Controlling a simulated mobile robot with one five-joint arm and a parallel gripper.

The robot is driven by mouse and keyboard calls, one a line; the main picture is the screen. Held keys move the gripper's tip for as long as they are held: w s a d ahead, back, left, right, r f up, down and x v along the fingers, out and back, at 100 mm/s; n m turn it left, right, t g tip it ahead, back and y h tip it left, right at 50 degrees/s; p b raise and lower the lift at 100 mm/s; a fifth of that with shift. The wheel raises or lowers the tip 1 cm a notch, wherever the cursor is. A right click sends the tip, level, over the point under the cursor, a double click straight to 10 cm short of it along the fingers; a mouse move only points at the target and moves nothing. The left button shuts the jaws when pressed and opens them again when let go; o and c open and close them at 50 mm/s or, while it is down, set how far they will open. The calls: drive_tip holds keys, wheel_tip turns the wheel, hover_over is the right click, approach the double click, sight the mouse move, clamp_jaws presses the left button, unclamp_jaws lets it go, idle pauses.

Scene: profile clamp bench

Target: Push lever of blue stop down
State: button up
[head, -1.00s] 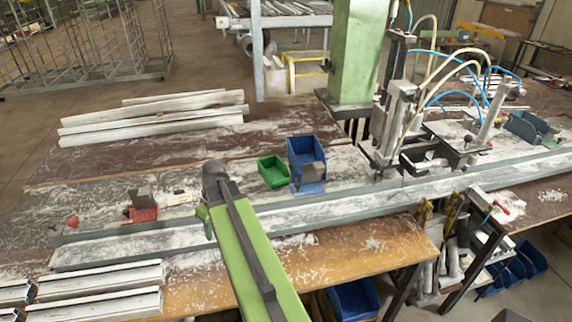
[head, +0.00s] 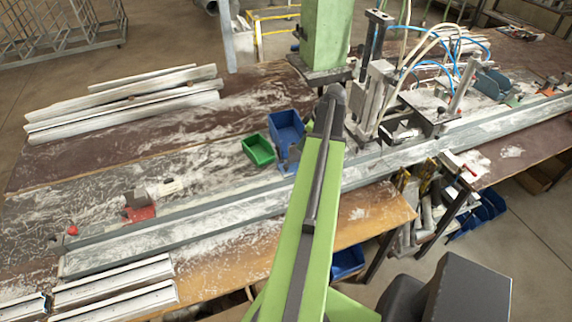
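The blue stop (head: 286,168) sits on the bench at the rail, just in front of a blue bin. Its grey lever (head: 294,152) seems raised, but my arm partly covers it and its exact angle is hard to tell. My green arm reaches up from the bottom, its dark end joint (head: 333,97) just right of the blue stop and above the bench. My gripper is hidden behind the arm, so I cannot see its fingers or whether they touch anything.
A blue bin (head: 286,124) and a green bin (head: 258,149) stand behind the stop. A red stop (head: 140,213) sits further left on the rail. The clamp machine (head: 385,100) and its hoses stand close right of my arm. White profiles (head: 125,105) lie at the back left.

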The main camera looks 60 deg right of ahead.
sight(286, 166)
drive_tip(key=b+x, duration=1.4)
drive_tip(key=x, duration=0.2)
drive_tip(key=shift+a+f, duration=0.1)
drive_tip(key=shift+f, duration=0.1)
drive_tip(key=shift+r, duration=0.15)
clamp_jaws()
drive_tip(key=shift+w+a, duration=0.1)
